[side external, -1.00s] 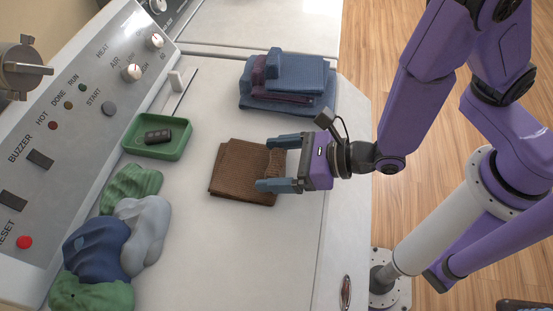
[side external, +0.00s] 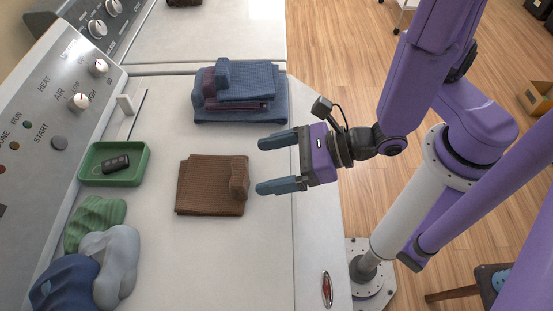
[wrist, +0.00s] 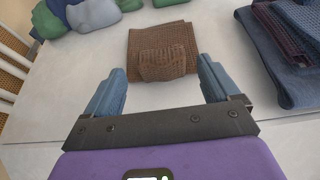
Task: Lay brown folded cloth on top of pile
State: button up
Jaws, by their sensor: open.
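The brown folded cloth (side external: 208,190) lies flat on the white surface, with a raised fold (side external: 239,180) at its right edge. In the wrist view the brown cloth (wrist: 160,45) is ahead of the fingers, its raised fold nearest. The pile (side external: 240,97) of blue and maroon folded cloths lies behind it, with a small blue roll on top. In the wrist view the pile (wrist: 290,40) is at the right. My gripper (side external: 268,164) is open and empty, right of the brown cloth and apart from it, its fingers pointing at the fold.
A control panel with knobs (side external: 79,101) borders the left. White surface is free between cloth and pile.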

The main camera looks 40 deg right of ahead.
jog(key=shift+s+d+r, duration=0.15)
jog(key=shift+s+d, duration=0.05)
jog(key=shift+s, duration=0.05)
